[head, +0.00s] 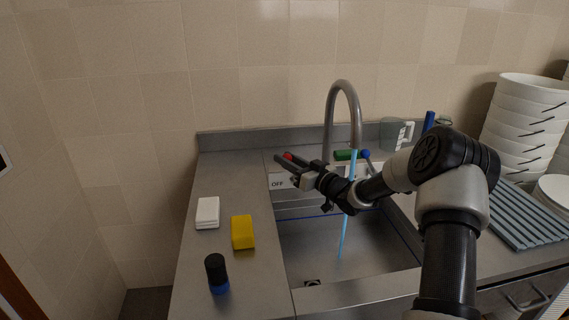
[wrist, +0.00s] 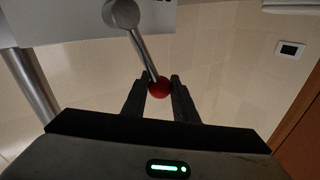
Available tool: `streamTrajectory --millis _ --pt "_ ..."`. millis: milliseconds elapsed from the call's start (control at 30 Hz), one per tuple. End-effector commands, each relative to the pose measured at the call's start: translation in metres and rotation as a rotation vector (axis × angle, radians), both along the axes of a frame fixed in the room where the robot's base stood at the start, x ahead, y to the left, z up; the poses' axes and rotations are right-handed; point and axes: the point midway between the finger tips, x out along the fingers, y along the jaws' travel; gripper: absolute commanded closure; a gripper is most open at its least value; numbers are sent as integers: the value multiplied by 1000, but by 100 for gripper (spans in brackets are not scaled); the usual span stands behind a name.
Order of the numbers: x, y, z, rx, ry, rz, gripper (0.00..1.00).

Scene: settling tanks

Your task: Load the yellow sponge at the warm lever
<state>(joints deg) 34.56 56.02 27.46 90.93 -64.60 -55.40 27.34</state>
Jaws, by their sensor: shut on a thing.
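The yellow sponge (head: 242,232) lies on the steel counter left of the sink, apart from my gripper. My gripper (head: 281,163) is at the back left of the sink, shut on the red ball knob (head: 288,155) of a lever. In the wrist view the red knob (wrist: 159,88) sits between the two fingertips of my gripper (wrist: 158,88), at the end of a metal lever rod (wrist: 142,50). A lever with a blue knob (head: 365,153) stands right of the tap (head: 345,88). A blue stream of water (head: 347,205) runs from the tap into the sink.
A white block (head: 207,212) and a black-and-blue cylinder (head: 216,274) stand near the sponge. A sign reading OFF (head: 277,183) is below my gripper. Stacked white bowls (head: 522,125) and a ribbed rack (head: 515,212) are at right.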

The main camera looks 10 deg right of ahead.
Motion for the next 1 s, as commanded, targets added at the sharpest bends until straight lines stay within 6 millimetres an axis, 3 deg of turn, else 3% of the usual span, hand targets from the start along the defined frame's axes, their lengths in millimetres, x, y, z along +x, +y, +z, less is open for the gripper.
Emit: streamTrajectory --millis 100,367,400,500,833,1000 --pt "0 -9 1 87 -3 -1 100" --pt "0 -10 4 98 -2 0 100" --pt "0 -10 4 98 -2 0 71" --pt "0 -9 4 98 -1 0 56" --pt "-2 -10 3 97 -1 0 56" --pt "-18 -22 1 98 1 -1 56"
